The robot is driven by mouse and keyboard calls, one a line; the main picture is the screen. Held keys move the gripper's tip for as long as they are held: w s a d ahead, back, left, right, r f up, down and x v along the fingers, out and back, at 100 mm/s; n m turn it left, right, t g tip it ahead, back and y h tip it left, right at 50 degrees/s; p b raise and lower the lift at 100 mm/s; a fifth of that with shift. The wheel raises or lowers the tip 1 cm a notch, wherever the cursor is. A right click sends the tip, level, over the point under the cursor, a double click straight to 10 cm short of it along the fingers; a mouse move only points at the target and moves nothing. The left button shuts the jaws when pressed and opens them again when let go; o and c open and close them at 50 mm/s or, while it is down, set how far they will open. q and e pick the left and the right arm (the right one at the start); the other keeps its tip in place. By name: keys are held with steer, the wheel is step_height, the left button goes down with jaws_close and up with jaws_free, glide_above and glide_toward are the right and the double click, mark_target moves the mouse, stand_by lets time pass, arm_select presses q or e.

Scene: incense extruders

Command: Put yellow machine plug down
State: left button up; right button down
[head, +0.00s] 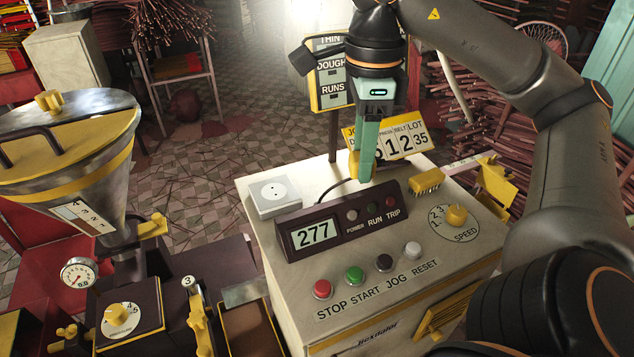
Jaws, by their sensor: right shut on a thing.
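My right gripper (366,176) points down over the back of the cream control box (395,285). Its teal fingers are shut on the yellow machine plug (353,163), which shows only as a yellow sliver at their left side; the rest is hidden. A black cable (335,186) curves from behind the display panel up towards the plug. A white socket box (273,196) sits on the back left of the control box, apart from the plug. I cannot tell whether the plug touches the top. My left gripper is not in view.
A dark display panel (340,222) reading 277 stands in front of my gripper. A yellow block (427,183) lies to its right, near the speed knob (455,216). A lot counter sign (405,138) stands behind. A metal hopper (65,165) stands left.

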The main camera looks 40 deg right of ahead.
steer(key=shift+w+f, duration=0.15)
steer(key=shift+f, duration=0.05)
steer(key=b, duration=0.4)
glide_toward(318, 189)
steer(key=s+a+r, duration=0.1)
steer(key=s+r, duration=0.2)
steer(key=s, duration=0.1)
steer(key=w+f, duration=0.1)
steer(key=f, duration=0.1)
steer(key=w+f, duration=0.1)
steer(key=shift+w+d+f, duration=0.35)
steer(key=shift+w+f, duration=0.35)
steer(key=shift+f, duration=0.1)
steer(key=f, duration=0.3)
steer(key=shift+w+d+f, duration=0.2)
steer(key=shift+w+f, duration=0.1)
steer(key=shift+f, duration=0.05)
steer(key=shift+f, duration=0.65)
steer(key=shift+c, duration=2.1)
jaws_free()
